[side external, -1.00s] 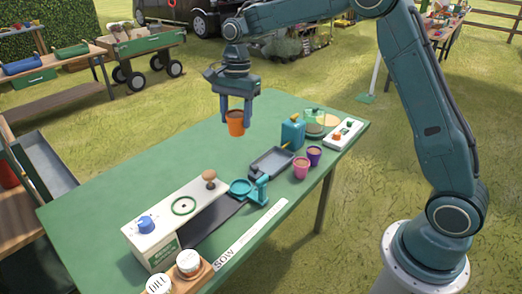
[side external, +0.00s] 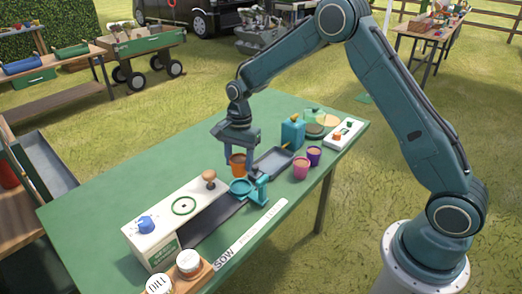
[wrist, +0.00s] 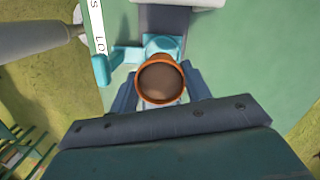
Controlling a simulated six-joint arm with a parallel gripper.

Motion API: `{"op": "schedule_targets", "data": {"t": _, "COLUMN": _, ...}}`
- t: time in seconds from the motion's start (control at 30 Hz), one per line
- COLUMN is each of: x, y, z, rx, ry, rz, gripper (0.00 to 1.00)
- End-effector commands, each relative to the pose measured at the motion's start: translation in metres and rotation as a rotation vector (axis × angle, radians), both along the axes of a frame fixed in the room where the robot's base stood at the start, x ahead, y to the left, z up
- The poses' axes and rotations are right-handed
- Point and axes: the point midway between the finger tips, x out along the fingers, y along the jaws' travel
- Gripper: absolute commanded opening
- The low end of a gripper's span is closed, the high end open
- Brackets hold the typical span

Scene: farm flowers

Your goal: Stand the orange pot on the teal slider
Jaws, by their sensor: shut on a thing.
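The orange pot (side external: 238,166), filled with brown soil, is upright between the fingers of my gripper (side external: 238,170), which is shut on it. It also shows in the wrist view (wrist: 160,82), seen from above. In the side view the pot is just behind the dish. In the wrist view the pot covers part of the slider (wrist: 163,42). Whether the pot's base touches anything is hidden.
The white station (side external: 178,218) with a blue knob and wooden knob is left of the slider. Pink (side external: 301,168) and purple (side external: 314,156) pots stand beyond. The green table's left side is clear.

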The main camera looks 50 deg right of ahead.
Motion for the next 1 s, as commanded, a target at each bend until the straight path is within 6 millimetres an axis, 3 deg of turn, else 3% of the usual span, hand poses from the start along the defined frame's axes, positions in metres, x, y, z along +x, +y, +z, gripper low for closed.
{"op": "schedule_targets", "data": {"t": 0.1, "x": 0.0, "y": 0.0, "z": -0.011, "rx": 0.001, "ry": 0.001, "rz": 0.0, "gripper": 0.24}}
{"op": "schedule_targets", "data": {"t": 0.47, "x": 0.0, "y": 0.0, "z": -0.021, "rx": 0.001, "ry": 0.0, "rz": 0.0, "gripper": 0.24}}
{"op": "schedule_targets", "data": {"t": 0.8, "x": 0.0, "y": 0.0, "z": -0.055, "rx": 0.0, "ry": 0.0, "rz": 0.0, "gripper": 0.24}}
{"op": "schedule_targets", "data": {"t": 1.0, "x": 0.0, "y": 0.0, "z": -0.057, "rx": 0.0, "ry": 0.0, "rz": 0.0, "gripper": 0.24}}
